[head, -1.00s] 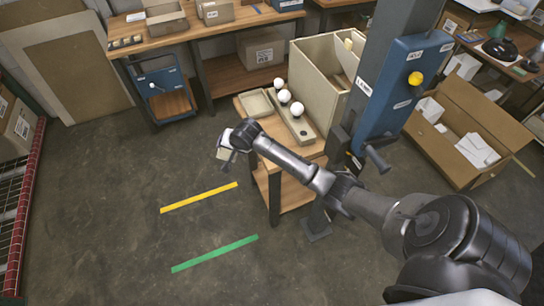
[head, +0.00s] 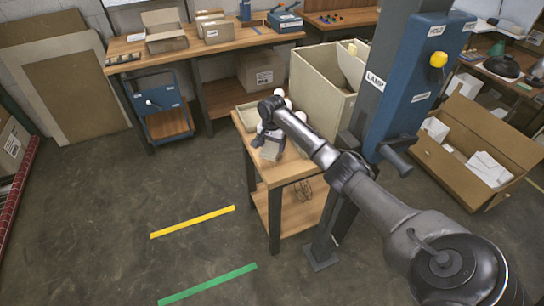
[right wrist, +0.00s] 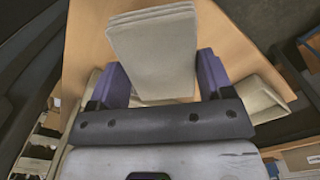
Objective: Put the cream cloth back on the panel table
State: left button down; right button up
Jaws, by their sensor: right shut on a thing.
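The cream cloth is a thick folded pad in the right wrist view (right wrist: 155,48), held between the two purple fingers of my right gripper (right wrist: 158,80). In the head view my right gripper (head: 265,143) is over the near left part of the small wooden table (head: 292,172), and the cloth (head: 271,151) hangs below it. I cannot tell whether the cloth touches the tabletop. The wooden top (right wrist: 85,45) also shows in the right wrist view, around the cloth. My left gripper is not in view.
A blue and grey post (head: 405,85) stands to the right. An open cardboard box (head: 440,150) lies beyond it. The table's front is bare.

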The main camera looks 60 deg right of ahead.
aim_at(272, 152)
jog(key=shift+f+b, duration=0.6)
jog(key=shift+f, duration=1.85)
jog(key=o, duration=0.8)
jog(key=shift+r, duration=0.15)
